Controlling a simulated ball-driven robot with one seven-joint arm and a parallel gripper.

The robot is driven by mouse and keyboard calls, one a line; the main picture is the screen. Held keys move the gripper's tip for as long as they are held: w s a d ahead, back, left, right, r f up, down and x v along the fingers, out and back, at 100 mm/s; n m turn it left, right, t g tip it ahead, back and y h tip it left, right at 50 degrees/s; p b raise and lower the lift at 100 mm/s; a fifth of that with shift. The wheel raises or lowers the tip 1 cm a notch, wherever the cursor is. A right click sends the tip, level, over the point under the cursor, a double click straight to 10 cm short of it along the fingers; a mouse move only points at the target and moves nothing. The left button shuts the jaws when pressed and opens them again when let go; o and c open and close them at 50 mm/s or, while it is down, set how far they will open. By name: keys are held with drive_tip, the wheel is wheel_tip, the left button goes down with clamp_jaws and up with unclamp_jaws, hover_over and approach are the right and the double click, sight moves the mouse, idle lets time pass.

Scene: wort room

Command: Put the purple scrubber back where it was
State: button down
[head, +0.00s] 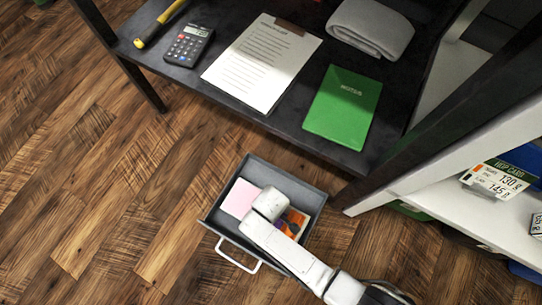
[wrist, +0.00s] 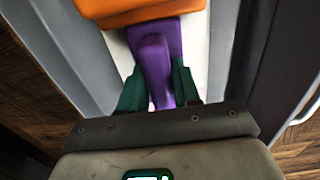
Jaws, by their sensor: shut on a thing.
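The purple scrubber (wrist: 155,67) is between the two dark green fingers of my gripper (wrist: 158,88) in the wrist view. The fingers are shut on its narrow upright part, and its wider part shows beyond them. In the head view only a small purple patch (head: 281,227) shows beside my arm, inside the open grey drawer (head: 223,231). My arm reaches down into the drawer and hides the fingers there. I cannot tell whether the scrubber touches the drawer floor.
An orange thing (head: 297,217) lies right by the scrubber, also seen in the wrist view (wrist: 135,10). A pink sheet (head: 240,198) lies in the drawer. Above, a dark shelf holds a calculator (head: 188,46), clipboard (head: 262,62), green book (head: 343,106) and folded cloth (head: 370,27).

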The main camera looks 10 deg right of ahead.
drive_tip(key=c, duration=0.8)
unclamp_jaws()
wheel_tip(320, 180, up, 12)
drive_tip(key=p, duration=0.7)
